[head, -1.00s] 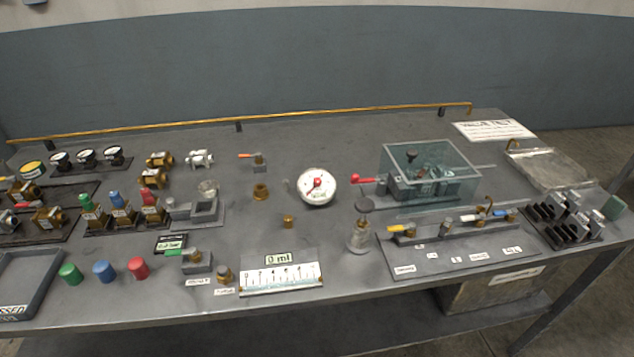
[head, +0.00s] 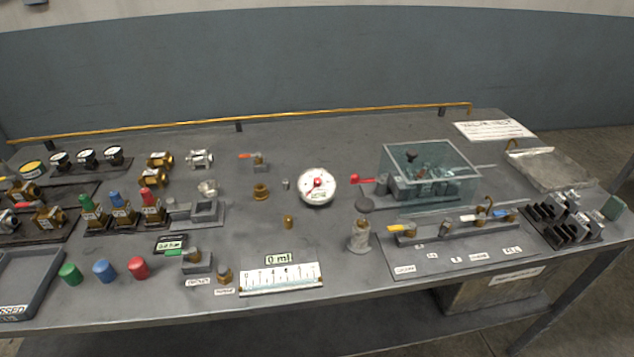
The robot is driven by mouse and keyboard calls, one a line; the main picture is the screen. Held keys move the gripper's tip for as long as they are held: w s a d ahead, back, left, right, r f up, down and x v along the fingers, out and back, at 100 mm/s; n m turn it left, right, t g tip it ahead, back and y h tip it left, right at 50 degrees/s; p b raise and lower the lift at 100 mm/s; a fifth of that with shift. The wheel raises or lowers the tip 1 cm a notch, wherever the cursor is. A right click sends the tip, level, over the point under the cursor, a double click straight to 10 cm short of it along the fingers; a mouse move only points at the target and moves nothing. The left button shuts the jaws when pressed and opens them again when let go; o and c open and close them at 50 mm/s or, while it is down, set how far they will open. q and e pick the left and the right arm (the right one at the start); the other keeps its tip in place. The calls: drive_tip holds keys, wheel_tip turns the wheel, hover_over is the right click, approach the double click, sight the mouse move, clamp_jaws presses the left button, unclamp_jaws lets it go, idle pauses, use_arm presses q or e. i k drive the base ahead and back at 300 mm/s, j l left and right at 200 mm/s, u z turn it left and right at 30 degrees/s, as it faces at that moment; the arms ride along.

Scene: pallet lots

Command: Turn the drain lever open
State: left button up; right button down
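No lever carries a label that I can read for certain as the drain lever. A yellow lever (head: 399,228), a white lever (head: 468,218) and a blue lever (head: 502,213) lie along a pipe on the grey board (head: 430,264) at the right. A red lever (head: 361,179) stands beside the clear box, and an orange lever (head: 248,156) is at the back. Neither of my grippers is in view.
A clear box (head: 440,165) covers a valve assembly. A white gauge (head: 318,187), a "0 ml" scale plate (head: 281,279) and a bottle-like part (head: 359,236) stand mid-table. Brass valves, coloured caps and a tray (head: 45,275) crowd the left. A brass rail (head: 300,118) runs along the back.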

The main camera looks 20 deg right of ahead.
sight(411, 226)
drive_tip(key=z, duration=1.35)
